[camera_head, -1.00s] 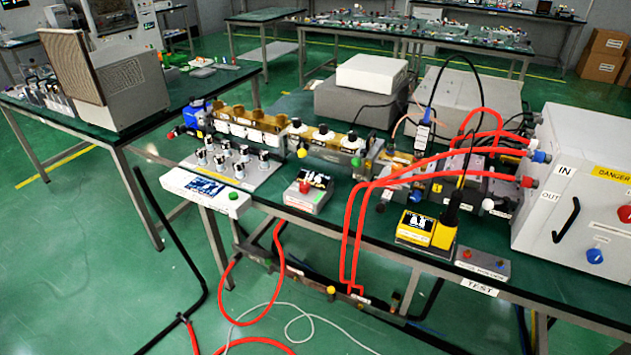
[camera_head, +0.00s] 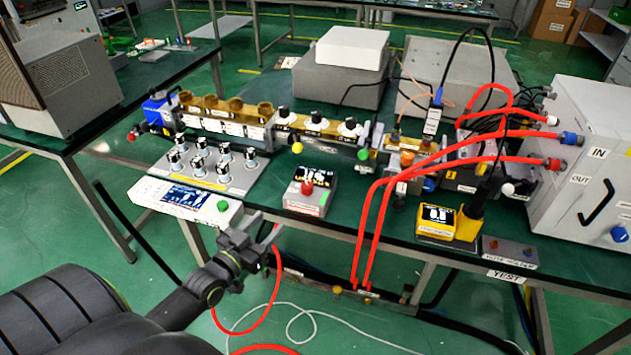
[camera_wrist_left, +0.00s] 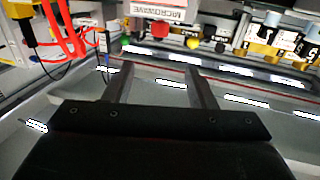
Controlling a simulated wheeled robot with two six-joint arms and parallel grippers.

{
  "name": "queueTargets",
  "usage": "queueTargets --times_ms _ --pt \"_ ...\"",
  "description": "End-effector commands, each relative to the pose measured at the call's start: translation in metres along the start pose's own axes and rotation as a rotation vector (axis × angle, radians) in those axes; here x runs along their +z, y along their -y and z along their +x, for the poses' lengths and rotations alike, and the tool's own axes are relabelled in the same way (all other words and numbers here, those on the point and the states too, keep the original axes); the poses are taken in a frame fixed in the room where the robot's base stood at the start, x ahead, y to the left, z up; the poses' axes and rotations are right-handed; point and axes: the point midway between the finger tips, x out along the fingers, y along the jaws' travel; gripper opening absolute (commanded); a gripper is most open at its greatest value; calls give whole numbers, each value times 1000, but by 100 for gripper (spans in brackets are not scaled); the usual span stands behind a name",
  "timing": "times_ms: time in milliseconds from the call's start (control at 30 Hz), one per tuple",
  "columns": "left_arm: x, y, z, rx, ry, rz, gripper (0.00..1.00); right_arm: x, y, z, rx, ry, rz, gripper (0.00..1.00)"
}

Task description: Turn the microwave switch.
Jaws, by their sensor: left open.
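A small grey box with a dark display and a red knob (camera_head: 307,187) stands at the table's front edge in the head view. In the left wrist view, a white box labelled MICROWAVE (camera_wrist_left: 165,12), upside down, shows at the top with a red knob (camera_wrist_left: 160,29). This looks like the same box. My left gripper (camera_head: 264,229) is open and empty, in front of the table edge, below and left of that box. Its two fingers (camera_wrist_left: 157,70) point toward the box in the left wrist view, with a gap between them and the knob. My right gripper is not in view.
Left of the box, a white display panel with a green button (camera_head: 222,206) sits at the edge. Red cables (camera_head: 372,225) hang over the edge to the right. A yellow meter (camera_head: 437,220) stands beyond them. Free air lies in front of the table.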

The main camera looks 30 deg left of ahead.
Motion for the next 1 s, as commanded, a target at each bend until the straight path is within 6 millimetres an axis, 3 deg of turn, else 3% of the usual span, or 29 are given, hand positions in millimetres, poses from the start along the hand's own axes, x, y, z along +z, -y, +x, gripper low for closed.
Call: queueTargets --times_ms 167,700,1000 --pt "0 0 23 0 -3 0 51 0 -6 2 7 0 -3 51" --pt "3 0 127 -1 0 0 51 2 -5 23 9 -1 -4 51" --pt "3 0 165 -1 3 1 51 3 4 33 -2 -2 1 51"
